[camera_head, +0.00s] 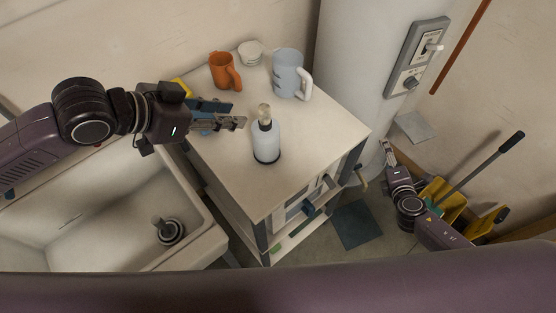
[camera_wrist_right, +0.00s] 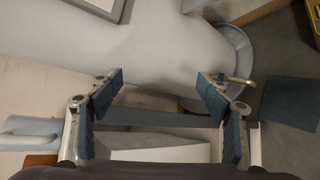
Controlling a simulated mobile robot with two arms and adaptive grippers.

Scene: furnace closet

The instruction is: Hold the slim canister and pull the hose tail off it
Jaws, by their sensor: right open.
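The slim canister (camera_head: 266,143) is a white bottle shape with a dark base rim. It stands upright on the cabinet top. A tan, ridged piece that looks like the hose tail (camera_head: 264,112) sits on its top. My left gripper (camera_head: 240,122) is just left of the canister, its fingertips close to the neck. Whether they touch it, and how far the fingers are apart, I cannot tell. My right gripper (camera_head: 387,150) is low on the right, beside the tank, away from the canister. In the right wrist view, the right gripper (camera_wrist_right: 162,80) is open and empty.
An orange mug (camera_head: 223,71), a white bowl (camera_head: 250,52) and a pale blue mug (camera_head: 287,74) stand behind the canister on the cabinet top (camera_head: 325,128). A sink (camera_head: 100,215) is at left. A white tank (camera_head: 362,50) and yellow dustpans (camera_head: 445,200) are at right.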

